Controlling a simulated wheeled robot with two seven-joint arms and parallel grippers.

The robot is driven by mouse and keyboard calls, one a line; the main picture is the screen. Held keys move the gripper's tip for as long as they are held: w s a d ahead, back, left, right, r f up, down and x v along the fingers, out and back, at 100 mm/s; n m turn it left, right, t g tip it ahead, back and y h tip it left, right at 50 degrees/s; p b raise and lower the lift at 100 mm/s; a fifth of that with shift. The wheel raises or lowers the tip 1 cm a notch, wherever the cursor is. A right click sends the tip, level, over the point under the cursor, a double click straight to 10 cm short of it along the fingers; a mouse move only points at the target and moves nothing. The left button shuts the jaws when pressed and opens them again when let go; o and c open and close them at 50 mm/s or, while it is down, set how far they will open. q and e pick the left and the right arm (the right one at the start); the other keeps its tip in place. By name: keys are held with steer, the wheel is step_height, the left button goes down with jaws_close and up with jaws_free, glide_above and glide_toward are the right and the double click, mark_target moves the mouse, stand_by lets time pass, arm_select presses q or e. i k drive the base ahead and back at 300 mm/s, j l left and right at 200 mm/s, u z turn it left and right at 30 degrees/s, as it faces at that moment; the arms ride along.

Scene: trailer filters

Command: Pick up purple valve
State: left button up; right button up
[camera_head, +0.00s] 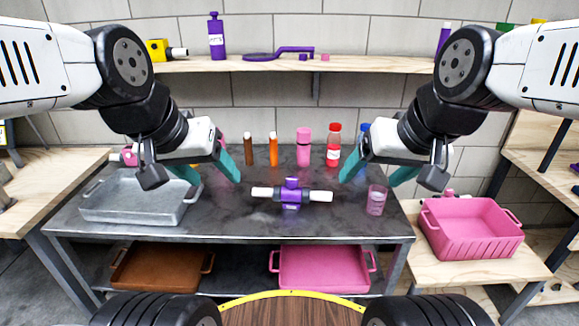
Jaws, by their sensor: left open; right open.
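The purple valve (291,194) lies near the middle of the dark table (250,226), with white pipe ends to its left and right. My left gripper (208,175) has teal fingers spread apart and hangs above the table to the left of the valve. My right gripper (375,177) also has its teal fingers apart and hangs to the right of the valve. Both grippers are empty and neither touches the valve.
A grey metal tray (135,203) is at the table's left. Several bottles, including a pink one (304,147) and a red one (334,145), stand behind the valve. A pink cup (376,200) stands at the right. The table in front of the valve is clear.

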mark_target(291, 198)
steer(key=i+l+u, duration=0.2)
steer(key=u, duration=0.2)
steer(key=i+l+u, duration=0.1)
steer(key=l+u, duration=0.25)
steer(key=i+l+u, duration=0.1)
steer(key=l+u, duration=0.3)
